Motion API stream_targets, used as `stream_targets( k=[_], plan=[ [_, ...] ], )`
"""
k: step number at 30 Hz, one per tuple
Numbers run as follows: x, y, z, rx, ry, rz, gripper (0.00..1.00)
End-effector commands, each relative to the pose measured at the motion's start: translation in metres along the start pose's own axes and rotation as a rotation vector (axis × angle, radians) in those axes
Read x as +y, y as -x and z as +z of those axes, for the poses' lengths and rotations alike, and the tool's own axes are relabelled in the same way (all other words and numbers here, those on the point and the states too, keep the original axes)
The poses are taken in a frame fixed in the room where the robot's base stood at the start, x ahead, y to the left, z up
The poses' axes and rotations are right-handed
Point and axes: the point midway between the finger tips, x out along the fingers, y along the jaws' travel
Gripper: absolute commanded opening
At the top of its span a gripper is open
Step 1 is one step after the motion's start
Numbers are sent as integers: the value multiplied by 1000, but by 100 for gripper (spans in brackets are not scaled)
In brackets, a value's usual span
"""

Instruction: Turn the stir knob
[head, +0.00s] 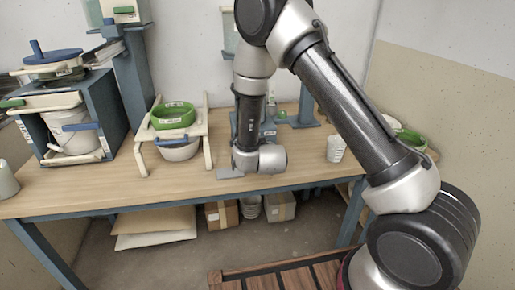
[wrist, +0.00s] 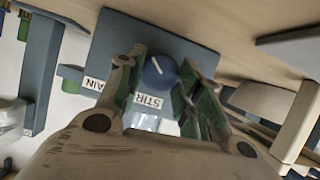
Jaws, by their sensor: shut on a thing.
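The stir knob (wrist: 157,73) is round and blue with a white pointer line, on a dark blue-grey panel (wrist: 128,32) in the wrist view. A white STIR label (wrist: 149,101) lies beside it, and a MAIN label (wrist: 93,83) is further left. My gripper (wrist: 163,66) is shut on the knob, one green-padded finger on each side. The pointer line is tilted, its upper end toward the left. In the head view my arm hides the knob and the gripper; only part of the blue panel housing (head: 268,129) shows behind it.
On the wooden bench (head: 110,190), a green bowl (head: 173,116) sits on a cream rack left of my arm. A blue shelf unit (head: 115,100) holds a white bucket (head: 72,133) further left. A white cup (head: 335,149) stands to the right. The front bench edge is mostly clear.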

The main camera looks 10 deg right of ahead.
Motion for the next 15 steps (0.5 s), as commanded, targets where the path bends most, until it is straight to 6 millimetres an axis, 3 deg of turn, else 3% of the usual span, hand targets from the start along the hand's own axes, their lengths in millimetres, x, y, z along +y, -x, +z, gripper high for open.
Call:
stream_targets(
  k=[15],
  plan=[
    [-6, -1, 2, -13, 447, 199, 12]
  ],
)
